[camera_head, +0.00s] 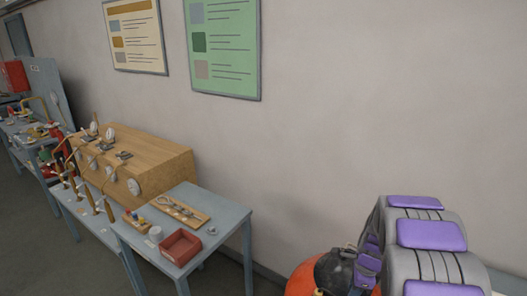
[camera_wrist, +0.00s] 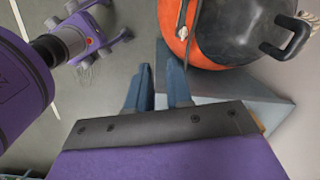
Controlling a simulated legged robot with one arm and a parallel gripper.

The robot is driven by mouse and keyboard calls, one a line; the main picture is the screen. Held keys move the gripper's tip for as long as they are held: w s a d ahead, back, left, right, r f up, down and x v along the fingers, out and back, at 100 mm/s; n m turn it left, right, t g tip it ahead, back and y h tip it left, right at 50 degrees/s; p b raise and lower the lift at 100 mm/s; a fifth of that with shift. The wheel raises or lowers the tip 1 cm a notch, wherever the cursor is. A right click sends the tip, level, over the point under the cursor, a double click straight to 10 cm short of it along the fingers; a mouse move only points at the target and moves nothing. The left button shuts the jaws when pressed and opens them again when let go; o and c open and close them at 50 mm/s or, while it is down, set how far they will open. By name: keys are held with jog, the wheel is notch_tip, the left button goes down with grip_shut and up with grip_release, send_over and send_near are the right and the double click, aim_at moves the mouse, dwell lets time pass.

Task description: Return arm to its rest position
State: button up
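My gripper (camera_wrist: 158,75) shows in the wrist view with its two blue fingers apart and nothing between them. My arm (camera_head: 425,235), grey with purple pads, fills the lower right of the head view, and the gripper cannot be made out there. An orange rounded object with a black top and handle (camera_head: 303,279) is partly hidden behind my arm. It also shows in the wrist view (camera_wrist: 240,30), just beyond and right of the fingers, apart from them.
A blue-grey table (camera_head: 235,217) holds a red tray (camera_head: 181,247) and small parts. A wooden box (camera_head: 150,155) with gauges stands behind, with more tables farther left. The wall (camera_head: 350,90) carries two posters. A grey-blue surface (camera_wrist: 240,100) lies close right of the fingers.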

jog(key=s+a+r+n+g+b, duration=0.1)
jog(key=s+a+r+n+b, duration=0.1)
jog(key=s+a+r+n, duration=0.45)
jog(key=s+a+r+n+b, duration=0.2)
jog(key=s+a+n, duration=0.2)
jog(key=s, duration=0.6)
jog(key=s+a+n+g+h+b, duration=0.1)
jog(key=s+a+n, duration=0.3)
jog(key=s+n, duration=0.6)
jog(key=s+b, duration=0.1)
jog(key=s, duration=0.7)
jog(key=shift+s+r+n+g+b, duration=0.15)
jog(key=shift+r+n+g+b, duration=0.1)
jog(key=shift+n+g+b, duration=0.1)
